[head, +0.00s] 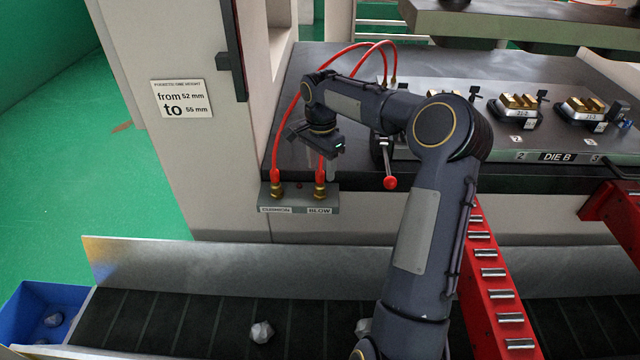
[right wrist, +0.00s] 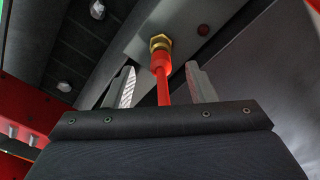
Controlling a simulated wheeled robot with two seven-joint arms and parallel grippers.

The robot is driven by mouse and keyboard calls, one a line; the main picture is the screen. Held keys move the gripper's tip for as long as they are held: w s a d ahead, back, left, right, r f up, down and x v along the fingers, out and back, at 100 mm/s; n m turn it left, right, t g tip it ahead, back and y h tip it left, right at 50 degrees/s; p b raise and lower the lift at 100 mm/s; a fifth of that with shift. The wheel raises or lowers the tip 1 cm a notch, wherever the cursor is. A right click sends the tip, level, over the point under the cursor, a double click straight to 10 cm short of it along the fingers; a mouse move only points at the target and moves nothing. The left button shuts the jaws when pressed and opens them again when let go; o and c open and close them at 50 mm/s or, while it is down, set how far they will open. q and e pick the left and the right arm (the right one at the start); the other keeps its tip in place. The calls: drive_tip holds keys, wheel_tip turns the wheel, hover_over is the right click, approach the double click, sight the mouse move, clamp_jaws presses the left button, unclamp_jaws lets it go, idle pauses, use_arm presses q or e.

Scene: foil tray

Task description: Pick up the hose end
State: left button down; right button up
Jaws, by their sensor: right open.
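Two red hoses run down to brass fittings on a grey block labelled CUSHION and BLOW. The hose end at BLOW (head: 320,175) sits upright on its fitting, below my right gripper (head: 318,150). The hose end at CUSHION (head: 276,176) stands on its own fitting to the left. In the right wrist view my right gripper (right wrist: 162,85) is open, with one finger on each side of a red hose end (right wrist: 160,62) that meets a brass fitting. Gaps show between hose and fingers. My left gripper is not in view.
The grey port block (head: 298,200) has a small red button between its fittings. A lever with a red knob (head: 390,183) hangs to the right. A conveyor (head: 190,320) with grey lumps runs below, beside a red roller rail (head: 488,272). Die blocks (head: 520,108) stand behind my arm.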

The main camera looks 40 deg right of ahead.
sight(320, 171)
wheel_tip(320, 171, down, 5)
drive_tip(key=shift+a+r+p, duration=0.15)
drive_tip(key=shift+r+p, duration=0.05)
drive_tip(key=shift+p, duration=0.1)
clamp_jaws()
drive_tip(key=shift+r, duration=0.15)
